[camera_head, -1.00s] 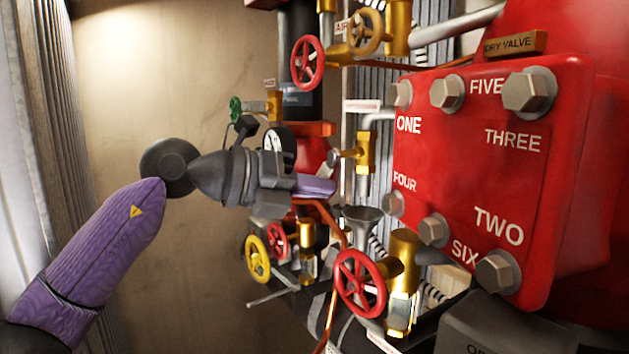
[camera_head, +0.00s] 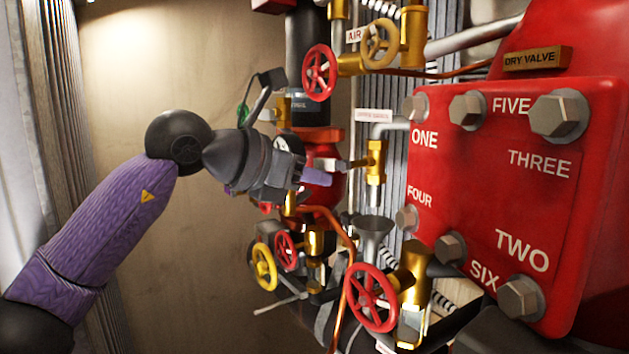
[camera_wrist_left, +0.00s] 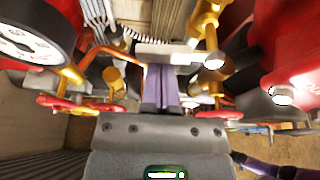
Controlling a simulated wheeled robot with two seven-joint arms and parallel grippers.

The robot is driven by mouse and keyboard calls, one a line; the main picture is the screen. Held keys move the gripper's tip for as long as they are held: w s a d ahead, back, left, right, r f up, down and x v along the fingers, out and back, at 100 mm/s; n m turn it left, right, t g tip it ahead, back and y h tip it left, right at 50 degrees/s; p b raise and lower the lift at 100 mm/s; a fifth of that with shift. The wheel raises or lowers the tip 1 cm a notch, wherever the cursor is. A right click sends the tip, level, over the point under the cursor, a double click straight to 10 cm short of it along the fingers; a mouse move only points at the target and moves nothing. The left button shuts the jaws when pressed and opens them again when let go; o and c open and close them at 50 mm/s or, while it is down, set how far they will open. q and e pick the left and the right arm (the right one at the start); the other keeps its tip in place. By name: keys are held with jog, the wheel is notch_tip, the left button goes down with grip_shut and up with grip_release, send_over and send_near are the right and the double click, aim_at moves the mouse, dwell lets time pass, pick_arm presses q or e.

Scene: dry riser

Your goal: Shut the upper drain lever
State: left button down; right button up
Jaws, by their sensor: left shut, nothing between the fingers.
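The upper drain valve is a brass body (camera_head: 375,160) on a short vertical pipe above a grey funnel (camera_head: 374,228). A pale grey lever (camera_head: 332,164) sticks out from its left side, roughly level and crosswise to the pipe. My left gripper (camera_head: 318,177) is shut and empty, its purple fingertips just below the lever in the head view. In the left wrist view the closed fingers (camera_wrist_left: 162,88) point at a pale flat bar (camera_wrist_left: 170,53), apparently the lever, beside brass fittings (camera_wrist_left: 212,60). I cannot tell whether they touch it. My right gripper is not in view.
Red handwheels (camera_head: 370,297) and a yellow one (camera_head: 263,266) sit below. Another red handwheel (camera_head: 319,72) is above. A gauge (camera_wrist_left: 35,38) is close by in the left wrist view. The red dry valve cover (camera_head: 490,190) fills the right. Free room lies left, before the wall.

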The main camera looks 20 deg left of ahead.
pick_arm(q)
jog(key=shift+r+m, duration=0.15)
jog(key=shift+m, duration=0.15)
dwell(0.5)
